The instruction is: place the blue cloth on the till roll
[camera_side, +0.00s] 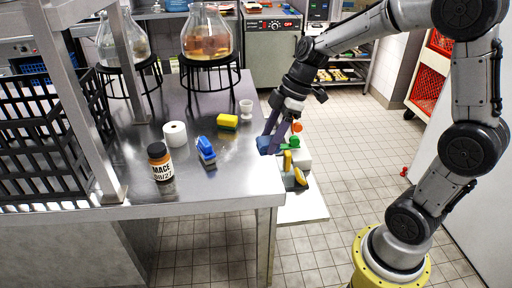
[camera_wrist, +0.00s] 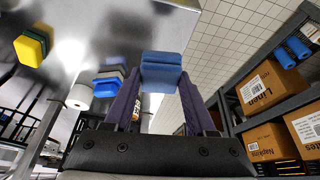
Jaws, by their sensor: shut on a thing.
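The blue cloth (camera_side: 264,145) is a small folded block. My gripper (camera_side: 270,138) is shut on it, and it appears by the table's right edge in the side view. In the wrist view the cloth (camera_wrist: 161,68) sits between the two purple fingertips (camera_wrist: 161,84). The till roll (camera_side: 175,134) is a white upright cylinder on the steel table, to the left of my gripper and apart from it. It also shows in the wrist view (camera_wrist: 79,96), left of the fingers. Its top looks bare.
On the steel table (camera_side: 226,182), a blue-and-grey item (camera_side: 206,150) and a yellow-and-green sponge (camera_side: 227,121) lie between till roll and gripper.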

